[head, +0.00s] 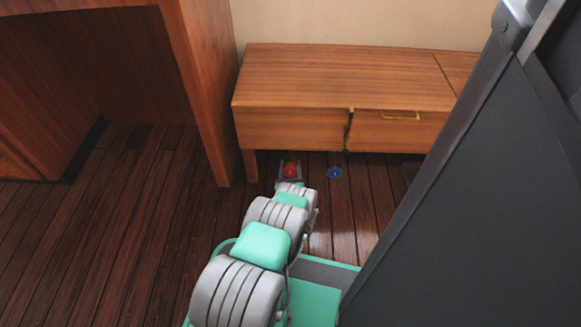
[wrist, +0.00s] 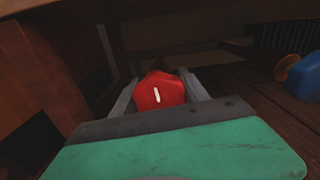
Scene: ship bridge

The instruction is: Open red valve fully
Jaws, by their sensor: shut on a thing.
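The red valve (head: 290,170) is low near the floor, at the front edge of the wooden bench. In the wrist view the red valve (wrist: 159,91) is a rounded, lobed knob with a short white mark that stands nearly upright, tilted slightly. My gripper (head: 290,172) reaches down and forward to it. In the wrist view my gripper (wrist: 158,88) has one grey finger on each side of the knob and is shut on it. The valve's stem and base are hidden.
A blue valve (head: 334,172) is just right of the red one; it also shows at the right of the wrist view (wrist: 305,74). The wooden bench (head: 340,80) overhangs close above. A wooden desk panel (head: 203,90) stands at left. A dark grey panel (head: 480,200) fills the right. Floor at left is clear.

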